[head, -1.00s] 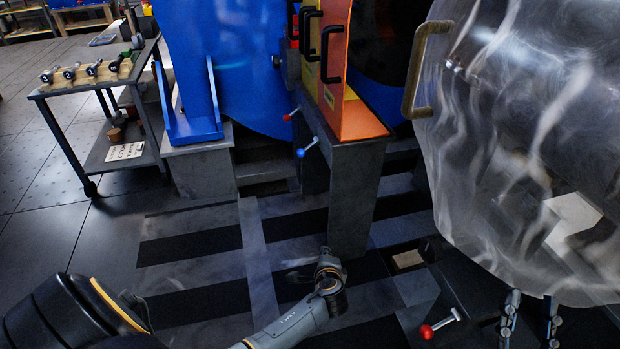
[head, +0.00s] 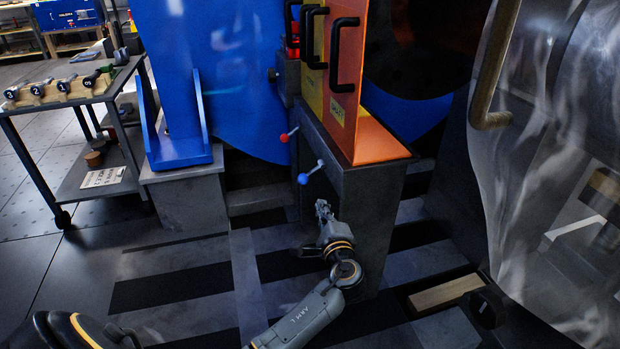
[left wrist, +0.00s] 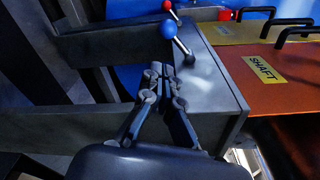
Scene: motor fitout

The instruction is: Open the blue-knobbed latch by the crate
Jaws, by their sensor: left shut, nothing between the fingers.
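The blue-knobbed latch shows its round blue knob (head: 303,179) on a short metal lever at the top edge of a grey pedestal (head: 375,200). My left gripper (head: 322,207) is in front of the pedestal, just below the knob. In the left wrist view its fingers (left wrist: 160,70) are together and empty, pointing toward the lever, apparently apart from it. Which thing is the crate is unclear. My right gripper is not in view.
A red-knobbed lever (head: 285,137) is just beyond the blue one. An orange panel (head: 345,80) with black handles stands on the pedestal. A clear curved cover (head: 545,150) with a tan handle is at right. A tool cart (head: 125,110) stands at left.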

